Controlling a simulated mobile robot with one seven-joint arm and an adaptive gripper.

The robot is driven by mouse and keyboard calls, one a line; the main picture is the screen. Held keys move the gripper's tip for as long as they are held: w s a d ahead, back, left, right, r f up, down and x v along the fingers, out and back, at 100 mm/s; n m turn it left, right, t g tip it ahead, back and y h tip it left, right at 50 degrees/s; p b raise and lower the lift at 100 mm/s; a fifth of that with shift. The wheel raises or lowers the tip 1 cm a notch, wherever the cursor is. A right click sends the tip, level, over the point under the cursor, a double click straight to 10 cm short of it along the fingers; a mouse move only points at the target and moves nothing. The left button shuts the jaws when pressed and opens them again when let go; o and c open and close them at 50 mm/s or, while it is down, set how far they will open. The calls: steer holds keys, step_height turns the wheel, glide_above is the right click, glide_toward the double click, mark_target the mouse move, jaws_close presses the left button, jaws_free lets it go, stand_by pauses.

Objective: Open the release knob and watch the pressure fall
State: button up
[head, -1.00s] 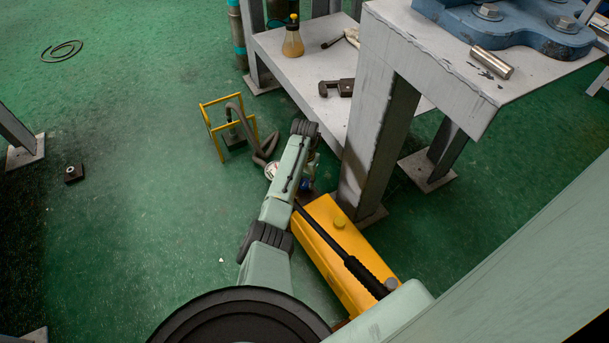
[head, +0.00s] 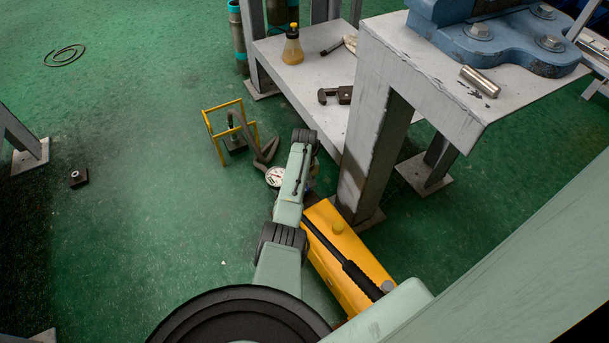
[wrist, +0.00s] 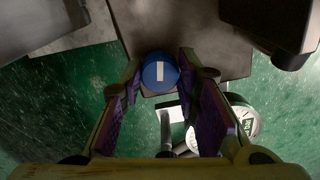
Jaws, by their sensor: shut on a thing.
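The blue release knob (wrist: 160,70), with a white bar mark on its face, sits between my gripper's fingertips in the wrist view. My gripper (wrist: 158,82) is shut on it, with purple pads on both sides. In the head view my arm hides most of the knob and the fingers. The white-faced pressure gauge (head: 275,177) shows left of my arm; part of it also appears in the wrist view (wrist: 246,122). Its needle cannot be read. The yellow pump body (head: 345,262) lies on the floor with a black lever (head: 340,250) along it.
A grey hose (head: 262,148) runs from near the gauge to a yellow frame (head: 226,103). A steel table leg (head: 370,150) stands close to the right of my arm. A lower shelf (head: 295,75) holds a bottle and tools. Floor to the left is mostly clear.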

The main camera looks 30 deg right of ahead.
steer(key=shift+n, duration=0.3)
steer(key=o, duration=1.2)
steer(key=shift+c, duration=0.2)
steer(key=shift+r, duration=0.1)
step_height(320, 180, up, 12)
